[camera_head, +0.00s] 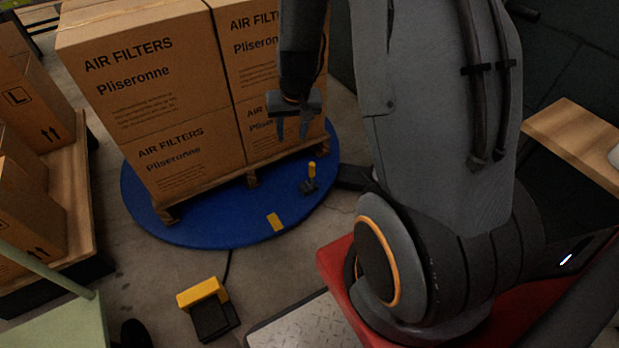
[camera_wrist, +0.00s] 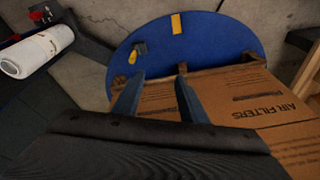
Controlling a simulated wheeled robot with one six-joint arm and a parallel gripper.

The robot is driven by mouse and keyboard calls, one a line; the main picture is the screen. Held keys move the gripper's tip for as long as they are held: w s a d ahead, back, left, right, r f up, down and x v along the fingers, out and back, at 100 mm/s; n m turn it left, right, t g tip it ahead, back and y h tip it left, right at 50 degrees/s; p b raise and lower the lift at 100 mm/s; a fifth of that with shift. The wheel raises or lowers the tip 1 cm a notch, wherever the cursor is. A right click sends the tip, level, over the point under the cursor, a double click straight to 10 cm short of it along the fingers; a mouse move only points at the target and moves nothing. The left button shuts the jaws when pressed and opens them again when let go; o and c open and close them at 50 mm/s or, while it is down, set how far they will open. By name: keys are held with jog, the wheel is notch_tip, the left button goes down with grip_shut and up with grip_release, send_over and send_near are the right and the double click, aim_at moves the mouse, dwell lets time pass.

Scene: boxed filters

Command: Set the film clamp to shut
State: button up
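The film clamp appears to be the small dark fitting with a yellow handle (camera_head: 311,170) near the right edge of the blue turntable. Its handle points up in the head view. The clamp also shows in the wrist view (camera_wrist: 135,56), left of the fingertips. I cannot tell from its pose whether it is open or shut. My gripper (camera_head: 291,132) points down in front of the right-hand cartons, above and left of the clamp in the head view. In the wrist view its two fingers (camera_wrist: 160,72) stand apart with nothing between them.
Air filter cartons (camera_head: 150,80) stand stacked on a pallet on the blue turntable (camera_head: 220,225). A yellow foot pedal (camera_head: 203,292) lies on the floor in front. More cartons (camera_head: 30,110) stand at left. A white roll (camera_wrist: 35,50) lies left in the wrist view.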

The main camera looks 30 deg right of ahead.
aim_at(312, 164)
jog(key=w+d+f+m+b, duration=0.1)
jog(key=w+d+f+b, duration=0.1)
jog(key=f, duration=0.7)
jog(key=w+d+f+m+h+b, duration=0.1)
jog(key=w+d+f+b, duration=0.2)
jog(key=f, duration=0.6)
jog(key=w+d+f+t+h+b, duration=0.1)
jog(key=w+d+f+b, duration=0.2)
jog(key=d+f+b, duration=0.3)
jog(key=shift+w+f+m+b, duration=0.2)
jog(key=shift+f+m+b, duration=0.25)
jog(key=shift+f, duration=1)
jog(key=shift+b+x, duration=1.3)
jog(key=shift+x, duration=2.25)
jog(key=shift+d, duration=0.1)
jog(key=shift+c, duration=0.5)
grip_shut()
